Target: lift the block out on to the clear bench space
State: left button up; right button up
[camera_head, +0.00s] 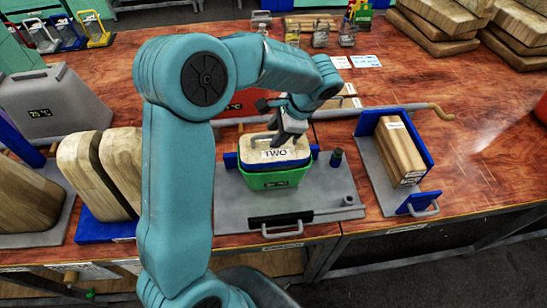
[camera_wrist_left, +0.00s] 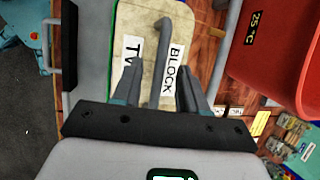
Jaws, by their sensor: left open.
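The block (camera_head: 290,153) is pale with a wooden-looking top, a "TWO" label and a grey bar handle. It sits in a green holder (camera_head: 275,181) on a grey base plate (camera_head: 325,190) at the middle of the bench. In the left wrist view the block (camera_wrist_left: 145,85) reads "BLOCK TWO". Its handle (camera_wrist_left: 163,50) runs between my fingers. My left gripper (camera_head: 285,138) is over the block's top; in the left wrist view this gripper (camera_wrist_left: 157,70) is open, with one finger on each side of the handle. Finger contact cannot be told. My right gripper is not in view.
A wooden block (camera_head: 400,150) stands in a blue-ended fixture to the right. Split wooden pieces (camera_head: 100,175) and a grey container (camera_head: 55,105) are at left. A red container (camera_wrist_left: 280,60) is close beside the holder. Bare bench (camera_head: 485,140) shows at far right.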

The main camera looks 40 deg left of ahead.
pick_arm(q)
jog(key=shift+s+a+f, duration=0.15)
jog(key=shift+a+f, duration=0.15)
jog(key=shift+f, duration=0.2)
jog(key=shift+d+f, duration=0.15)
jog(key=shift+d, duration=0.1)
jog(key=shift+a, duration=0.25)
jog(key=shift+c, duration=0.2)
jog(key=shift+d, duration=0.15)
grip_shut()
dwell(0.4)
